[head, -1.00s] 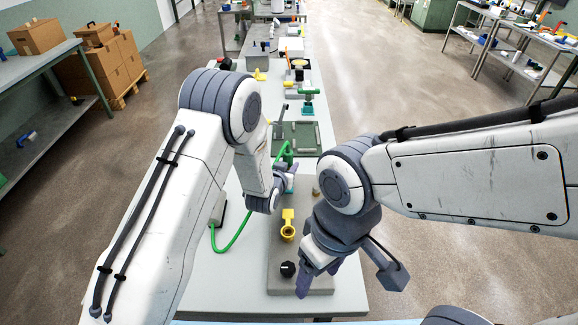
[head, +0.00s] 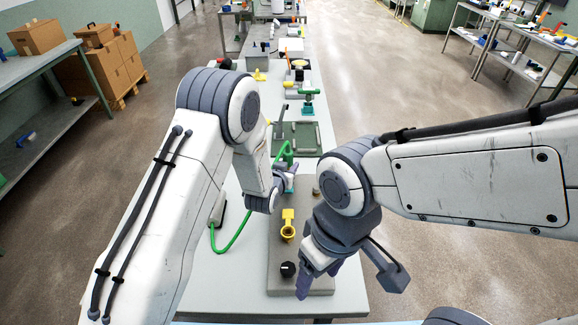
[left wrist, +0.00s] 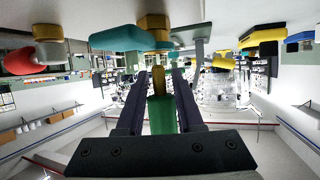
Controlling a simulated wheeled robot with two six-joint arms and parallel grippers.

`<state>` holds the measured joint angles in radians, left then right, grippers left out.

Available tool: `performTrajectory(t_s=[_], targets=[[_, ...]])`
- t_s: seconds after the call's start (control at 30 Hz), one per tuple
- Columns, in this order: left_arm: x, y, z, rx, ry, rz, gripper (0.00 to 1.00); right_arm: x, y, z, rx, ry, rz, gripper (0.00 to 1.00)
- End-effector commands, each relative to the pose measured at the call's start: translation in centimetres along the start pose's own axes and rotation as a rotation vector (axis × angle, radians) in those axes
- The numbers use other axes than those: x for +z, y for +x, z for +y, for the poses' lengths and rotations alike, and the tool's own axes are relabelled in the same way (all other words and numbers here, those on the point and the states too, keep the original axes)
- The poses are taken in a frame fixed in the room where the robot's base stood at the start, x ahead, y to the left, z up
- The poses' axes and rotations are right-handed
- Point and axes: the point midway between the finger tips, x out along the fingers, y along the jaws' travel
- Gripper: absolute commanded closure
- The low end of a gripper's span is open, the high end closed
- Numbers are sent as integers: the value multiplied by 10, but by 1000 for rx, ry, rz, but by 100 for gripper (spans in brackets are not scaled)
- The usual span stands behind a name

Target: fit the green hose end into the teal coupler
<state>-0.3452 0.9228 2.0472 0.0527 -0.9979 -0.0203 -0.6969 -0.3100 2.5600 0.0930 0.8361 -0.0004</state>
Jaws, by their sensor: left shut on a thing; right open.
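My left gripper (left wrist: 158,92) is shut on the green hose end (left wrist: 161,114), whose brass-coloured tip sticks out beyond the fingers. The teal coupler (left wrist: 122,38) is just past the tip in the left wrist view, with a yellow part on it. I cannot tell whether the tip touches or enters it. The green hose (head: 238,240) loops down to the left. My right gripper (head: 347,281) is open and empty at the front right of the grey base.
The grey base (head: 280,262) carries a yellow fitting (head: 288,225) and a black knob (head: 288,269), close to my right gripper. A green tray (head: 302,138) and other fixtures stand farther back on the long table. Bare tabletop (head: 205,275) lies at the front left.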

Motion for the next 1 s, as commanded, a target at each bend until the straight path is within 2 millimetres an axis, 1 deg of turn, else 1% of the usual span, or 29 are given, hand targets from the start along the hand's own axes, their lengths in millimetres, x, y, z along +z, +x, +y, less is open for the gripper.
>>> performTrajectory(t_s=[0.1, 0.47, 1.0], targets=[[1, 0, 0, 0, 0, 0, 100, 0, 4, 0, 0, 0, 0, 31], [1, 0, 0, 0, 0, 0, 100, 0, 4, 0, 0, 0, 0, 31], [12, 5, 0, 0, 0, 1, 100, 1, 17, 1, 0, 0, 0, 31]])
